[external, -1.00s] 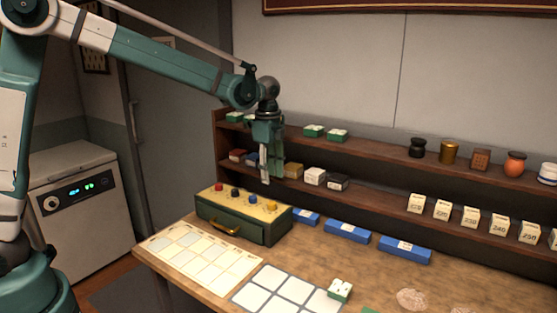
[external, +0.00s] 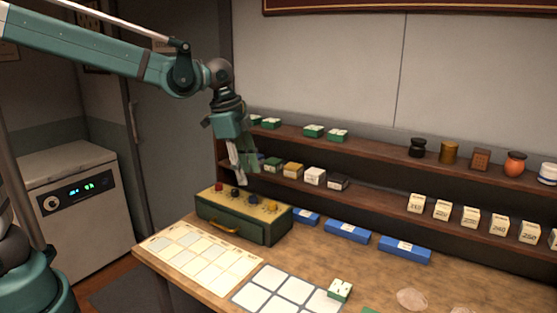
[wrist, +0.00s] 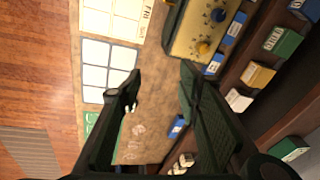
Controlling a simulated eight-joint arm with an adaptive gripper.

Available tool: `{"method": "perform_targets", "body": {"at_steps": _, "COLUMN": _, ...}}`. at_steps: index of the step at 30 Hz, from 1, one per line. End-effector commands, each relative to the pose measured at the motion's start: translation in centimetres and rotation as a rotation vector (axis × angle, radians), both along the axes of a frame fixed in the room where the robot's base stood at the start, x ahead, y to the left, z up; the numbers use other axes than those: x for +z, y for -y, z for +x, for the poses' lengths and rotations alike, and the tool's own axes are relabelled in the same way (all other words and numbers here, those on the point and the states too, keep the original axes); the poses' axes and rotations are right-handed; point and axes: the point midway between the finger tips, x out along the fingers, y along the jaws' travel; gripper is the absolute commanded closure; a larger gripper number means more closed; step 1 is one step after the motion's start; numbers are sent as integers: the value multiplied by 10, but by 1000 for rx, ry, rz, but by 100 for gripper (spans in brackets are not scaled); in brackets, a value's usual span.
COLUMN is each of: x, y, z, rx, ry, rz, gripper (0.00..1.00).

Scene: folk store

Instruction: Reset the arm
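My arm reaches in from the upper left of the external view. My gripper (external: 243,168) hangs, slightly tilted, above the green drawer box (external: 228,228) with its cream top and coloured knobs, in front of the left end of the shelves. It is clear of the box. In the wrist view my gripper (wrist: 162,76) shows two dark fingers spread apart with nothing held between them. The counter shows through the gap. The drawer box (wrist: 197,28) also shows at the top of the wrist view.
The wooden counter (external: 385,278) holds a cream card (external: 205,262), a white grid mat (external: 283,288), a small green-and-white box (external: 340,290) and blue boxes (external: 347,232). Shelves (external: 380,188) behind carry small boxes and jars. A white cabinet (external: 85,225) stands at left.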

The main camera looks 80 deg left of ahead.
Motion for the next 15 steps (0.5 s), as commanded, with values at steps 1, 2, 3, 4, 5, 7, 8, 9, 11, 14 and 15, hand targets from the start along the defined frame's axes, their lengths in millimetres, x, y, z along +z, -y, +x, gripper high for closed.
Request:
{"method": "perform_targets", "body": {"at_steps": 1, "x": 2, "y": 8, "z": -8, "rx": 10, "ry": 11, "rz": -2, "gripper": 65}}
{"method": "perform_targets", "body": {"at_steps": 2, "x": 4, "y": 12, "z": -13, "rx": 17, "ry": 17, "rz": -4, "gripper": 65}}
{"method": "perform_targets", "body": {"at_steps": 3, "x": 6, "y": 17, "z": -18, "rx": 30, "ry": 28, "rz": -6, "gripper": 65}}
{"method": "perform_targets", "body": {"at_steps": 4, "x": 7, "y": 20, "z": -22, "rx": 37, "ry": 35, "rz": -7, "gripper": 65}}
{"method": "perform_targets", "body": {"at_steps": 5, "x": 8, "y": 24, "z": -26, "rx": 44, "ry": 43, "rz": -9, "gripper": 65}}
{"method": "perform_targets", "body": {"at_steps": 7, "x": 10, "y": 33, "z": -36, "rx": 63, "ry": 58, "rz": -15, "gripper": 65}}
{"method": "perform_targets", "body": {"at_steps": 8, "x": 11, "y": 37, "z": -40, "rx": 72, "ry": 67, "rz": -17, "gripper": 65}}
{"method": "perform_targets", "body": {"at_steps": 9, "x": 12, "y": 41, "z": -46, "rx": 82, "ry": 77, "rz": -19, "gripper": 65}}
{"method": "perform_targets", "body": {"at_steps": 11, "x": 13, "y": 48, "z": -55, "rx": 98, "ry": 90, "rz": -25, "gripper": 65}}
{"method": "perform_targets", "body": {"at_steps": 14, "x": 15, "y": 60, "z": -69, "rx": 123, "ry": 115, "rz": -35, "gripper": 65}}
{"method": "perform_targets", "body": {"at_steps": 15, "x": 15, "y": 65, "z": -75, "rx": 134, "ry": 124, "rz": -39, "gripper": 65}}
